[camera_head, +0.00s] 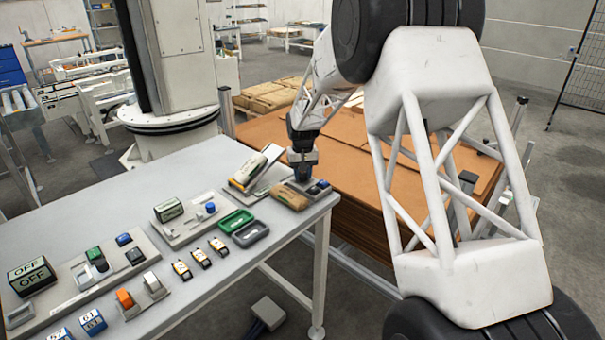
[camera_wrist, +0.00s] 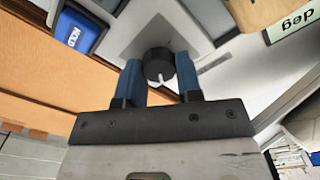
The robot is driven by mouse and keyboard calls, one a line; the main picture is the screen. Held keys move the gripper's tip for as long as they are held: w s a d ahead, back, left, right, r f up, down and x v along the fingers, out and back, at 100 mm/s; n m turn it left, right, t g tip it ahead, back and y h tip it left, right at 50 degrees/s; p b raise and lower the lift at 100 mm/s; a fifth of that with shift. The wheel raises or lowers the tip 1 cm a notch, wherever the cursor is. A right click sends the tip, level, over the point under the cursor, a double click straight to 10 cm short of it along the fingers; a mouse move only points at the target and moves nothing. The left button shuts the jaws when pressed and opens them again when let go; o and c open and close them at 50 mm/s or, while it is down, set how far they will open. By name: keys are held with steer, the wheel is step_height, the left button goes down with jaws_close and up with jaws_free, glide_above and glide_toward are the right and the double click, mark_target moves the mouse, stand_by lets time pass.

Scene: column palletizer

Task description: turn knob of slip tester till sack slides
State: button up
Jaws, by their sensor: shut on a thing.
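The slip tester stands at the right end of the grey table, with a tilted white plate (camera_head: 268,160). My gripper (camera_head: 301,172) is at the tester's right side, pointing down. In the wrist view my gripper (camera_wrist: 158,66) has its two blue fingers on either side of a black knob (camera_wrist: 157,56) with a white pointer mark, and is shut on it. The knob is hidden in the head view.
A blue button (camera_wrist: 78,30) is close to the knob. A brown packet (camera_head: 290,199) lies at the table's front edge. Green (camera_head: 236,221) and grey (camera_head: 251,234) trays sit to the left. Stacked brown boards (camera_head: 365,150) stand behind the table.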

mark_target(303, 174)
steer(key=o, duration=0.9)
steer(key=shift+o, duration=0.2)
steer(key=shift+r, duration=0.1)
steer(key=shift+r, duration=3.8)
